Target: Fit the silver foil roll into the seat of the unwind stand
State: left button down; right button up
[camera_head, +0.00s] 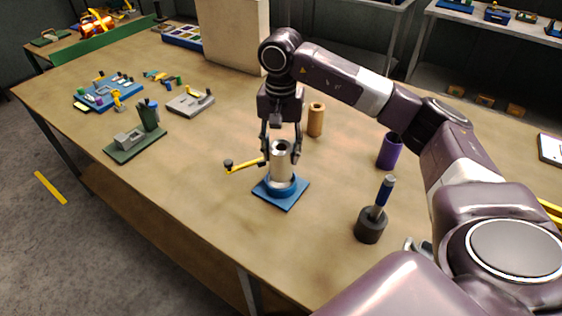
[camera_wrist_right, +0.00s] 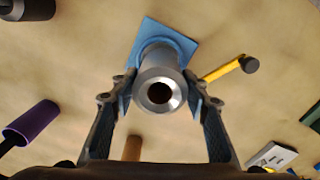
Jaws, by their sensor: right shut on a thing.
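The silver foil roll (camera_head: 281,165) is upright, with its round hollow top facing up. My right gripper (camera_head: 282,156) is shut on it, one finger on each side; the right wrist view also shows the roll (camera_wrist_right: 160,90) between the fingers. The unwind stand has a square blue base (camera_head: 290,203) and a round blue collar (camera_head: 280,186). The roll's lower end is at the collar, in line with it; I cannot tell how deep it sits. The stand (camera_wrist_right: 181,39) is partly hidden behind the roll in the wrist view. My left gripper is not in view.
A yellow bar with a dark knob (camera_head: 243,165) reaches left beside the stand. A brown roll (camera_head: 316,120) stands behind, a purple roll (camera_head: 389,152) to the right, and a dark pot with a blue-handled tool (camera_head: 370,225) front right. The table front-left of the stand is clear.

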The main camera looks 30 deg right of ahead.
aim_at(281, 164)
notch_tip(281, 164, down, 4)
jog(key=shift+r+p, duration=0.2)
jog(key=shift+p, duration=0.15)
jog(key=shift+f, duration=0.25)
jog(key=shift+f, duration=0.2)
jog(key=o, duration=1.3)
jog(key=shift+r, duration=0.15)
